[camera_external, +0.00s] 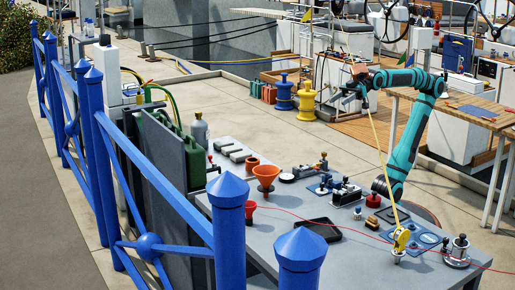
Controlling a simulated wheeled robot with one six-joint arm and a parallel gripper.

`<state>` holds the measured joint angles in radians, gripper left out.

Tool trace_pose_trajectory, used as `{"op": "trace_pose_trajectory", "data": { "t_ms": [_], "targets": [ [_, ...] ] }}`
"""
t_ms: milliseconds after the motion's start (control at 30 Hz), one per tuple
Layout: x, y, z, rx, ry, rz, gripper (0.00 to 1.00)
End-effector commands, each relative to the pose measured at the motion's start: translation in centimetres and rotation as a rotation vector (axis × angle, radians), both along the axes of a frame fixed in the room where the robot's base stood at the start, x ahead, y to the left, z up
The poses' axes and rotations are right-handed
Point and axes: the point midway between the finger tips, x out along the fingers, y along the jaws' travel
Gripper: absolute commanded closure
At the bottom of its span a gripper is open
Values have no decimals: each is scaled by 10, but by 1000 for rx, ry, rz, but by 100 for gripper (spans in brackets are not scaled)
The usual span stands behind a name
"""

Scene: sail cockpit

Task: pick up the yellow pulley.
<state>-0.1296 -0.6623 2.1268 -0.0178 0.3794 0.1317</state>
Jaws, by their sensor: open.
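The yellow pulley (400,240) is on the grey table (290,246), near its front right part. It looks upright, on or beside a small silvery fitting. A yellow line runs from the pulley up toward my gripper; I cannot tell whether the two touch. My gripper (348,94) is at the end of the teal arm, high above the table and well up and left of the pulley. It is open and small in the picture. I see nothing held in it.
A blue plate with round rings (428,239) and a metal winch (458,250) lie right of the pulley. A black tray (319,229), orange funnel (266,174) and thin red line are to the left. Blue railings (229,235) stand in front.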

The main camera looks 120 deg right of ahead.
Motion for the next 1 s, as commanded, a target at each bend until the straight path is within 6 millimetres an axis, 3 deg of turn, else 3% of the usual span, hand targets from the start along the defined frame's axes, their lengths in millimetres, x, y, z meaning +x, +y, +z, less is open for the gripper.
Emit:
{"op": "trace_pose_trajectory", "data": {
  "t_ms": [100,500,1000],
  "targets": [
    [31,22,14,20,71,27,47],
    [118,103,46,68,305,87,47],
    [205,236,49,73,592,111,47]
  ]
}}
